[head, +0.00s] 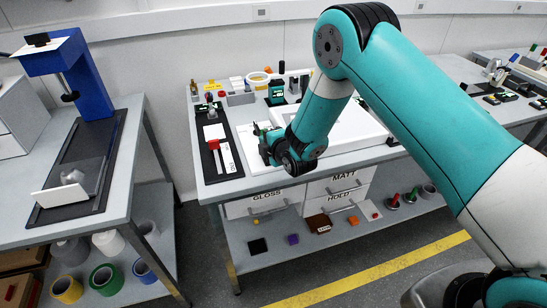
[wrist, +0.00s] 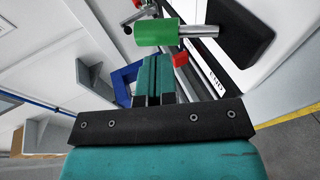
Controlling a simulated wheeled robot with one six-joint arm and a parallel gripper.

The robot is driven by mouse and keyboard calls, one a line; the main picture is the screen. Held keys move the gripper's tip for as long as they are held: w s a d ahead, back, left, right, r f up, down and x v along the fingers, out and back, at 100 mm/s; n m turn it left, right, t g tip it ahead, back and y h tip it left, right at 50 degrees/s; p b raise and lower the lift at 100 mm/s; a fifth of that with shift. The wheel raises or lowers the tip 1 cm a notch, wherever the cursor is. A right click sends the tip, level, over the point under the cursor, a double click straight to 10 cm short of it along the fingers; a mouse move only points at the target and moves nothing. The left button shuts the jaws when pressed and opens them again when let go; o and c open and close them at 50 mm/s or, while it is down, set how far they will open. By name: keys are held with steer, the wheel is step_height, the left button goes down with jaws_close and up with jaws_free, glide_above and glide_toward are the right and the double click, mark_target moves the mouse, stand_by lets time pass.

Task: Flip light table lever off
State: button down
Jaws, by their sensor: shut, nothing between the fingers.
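The light table (head: 345,128) is a white, raised-rim panel on the middle bench, partly hidden by my arm. In the wrist view a green cylindrical grip (wrist: 156,32) on a bare metal rod (wrist: 199,31) appears to be the lever's handle. My gripper (wrist: 157,60) is shut and empty, with its teal fingers just short of the green grip in the picture; I cannot tell if they touch. In the head view my gripper (head: 264,152) is over the light table's left end, and it and the arm hide much of the lever area.
A black board with a white strip and a red piece (head: 213,145) lies left of the light table. Small bottles and a tape roll (head: 258,79) stand behind. Drawers marked GLOSS (head: 268,203) and MATT are below.

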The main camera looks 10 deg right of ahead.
steer(key=shift+r+p, duration=0.35)
steer(key=shift+r, duration=0.45)
steer(key=s+r+b, duration=0.2)
steer(key=s+r, duration=0.4)
steer(key=s, duration=0.5)
steer(key=shift+s+d+r+b, duration=0.15)
steer(key=shift+d+r+b, duration=0.15)
steer(key=shift+d+b, duration=0.1)
